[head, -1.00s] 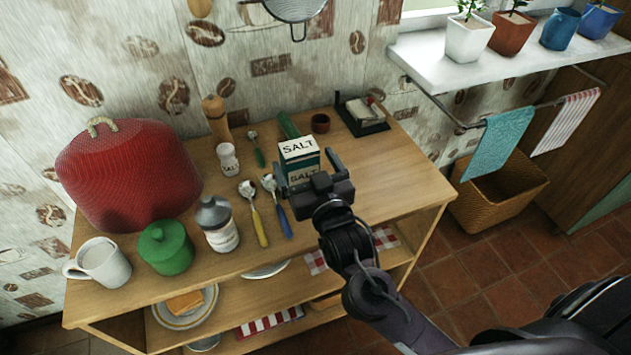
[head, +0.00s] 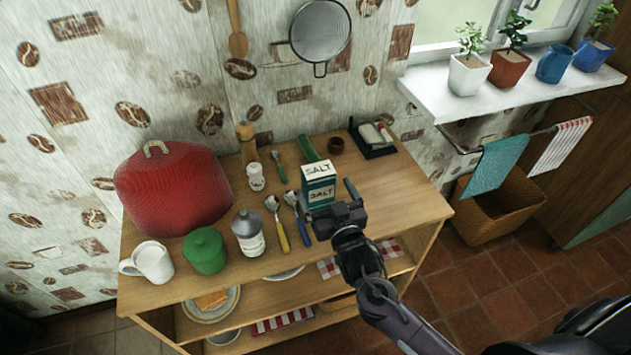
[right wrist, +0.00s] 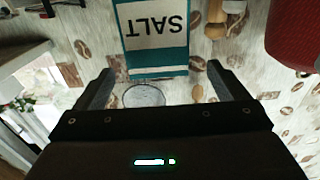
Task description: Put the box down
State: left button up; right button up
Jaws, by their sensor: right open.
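The salt box (head: 320,187), white and teal with a SALT label, stands upright on the wooden table top (head: 395,185), right of the spoons. My right gripper (head: 327,196) is at the near side of the box, with its fingers pointing toward it. In the right wrist view, the box (right wrist: 152,40) appears upside down. It lies ahead of the open, empty fingers (right wrist: 160,72), with a gap visible between each finger and the box. The gripper hides part of the box's lower front in the head view. My left gripper is not in view.
Two spoons, yellow (head: 282,233) and blue (head: 303,229), lie just left of the box. A grey-topped jar (head: 248,235), green pot (head: 205,252), white mug (head: 150,262) and red cover (head: 172,188) stand further left. The table top right of the box is clear.

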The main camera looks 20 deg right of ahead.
aim_at(316, 168)
jog(key=w+p, duration=0.1)
jog(key=w, duration=0.6)
jog(key=shift+w+r, duration=0.1)
jog(key=shift+w, duration=0.5)
jog(key=shift+s, duration=0.1)
jog(key=shift+c, duration=0.4)
jog(key=c, duration=1.3)
notch_tip(316, 168, up, 20)
jog(key=shift+c, duration=0.2)
jog(key=s+d+f, duration=0.1)
jog(key=s+f, duration=0.4)
jog(key=s, duration=0.6)
jog(key=s+f, duration=0.6)
jog(key=s, duration=0.6)
jog(key=shift+d+f+h+b, duration=0.25)
jog(key=shift+d+h+b, duration=0.05)
jog(key=shift+d+b, duration=0.1)
